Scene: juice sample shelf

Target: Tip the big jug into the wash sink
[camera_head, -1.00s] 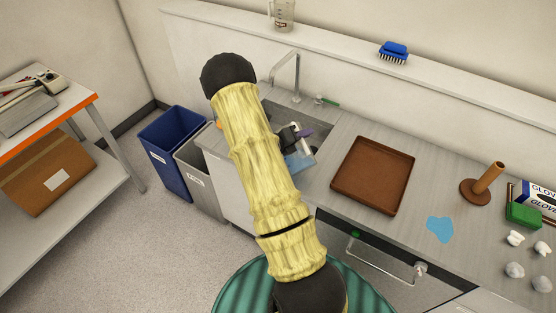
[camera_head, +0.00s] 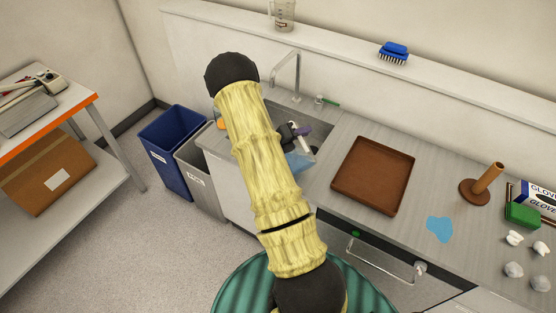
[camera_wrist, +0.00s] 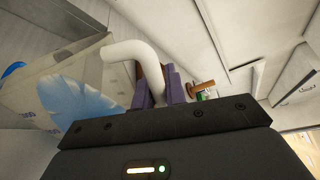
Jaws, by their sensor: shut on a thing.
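The big jug is clear with a white handle and blue liquid. In the head view the jug (camera_head: 299,161) shows beside my forearm, over the near side of the wash sink (camera_head: 319,139). It looks tilted, but my arm hides much of it. My gripper (camera_head: 302,130) with purple fingers is shut on its handle. In the wrist view the jug (camera_wrist: 85,85) fills the left side, with blue liquid against its wall. Its white handle runs between the fingers of my gripper (camera_wrist: 163,86). I cannot tell whether liquid is flowing out.
A tap (camera_head: 295,75) rises behind the sink. A brown tray (camera_head: 373,175) lies right of it, then a flat blue patch (camera_head: 439,229) and a brown peg stand (camera_head: 482,186). Blue (camera_head: 168,150) and grey (camera_head: 203,172) bins stand left. A small jug (camera_head: 283,15) is on the ledge.

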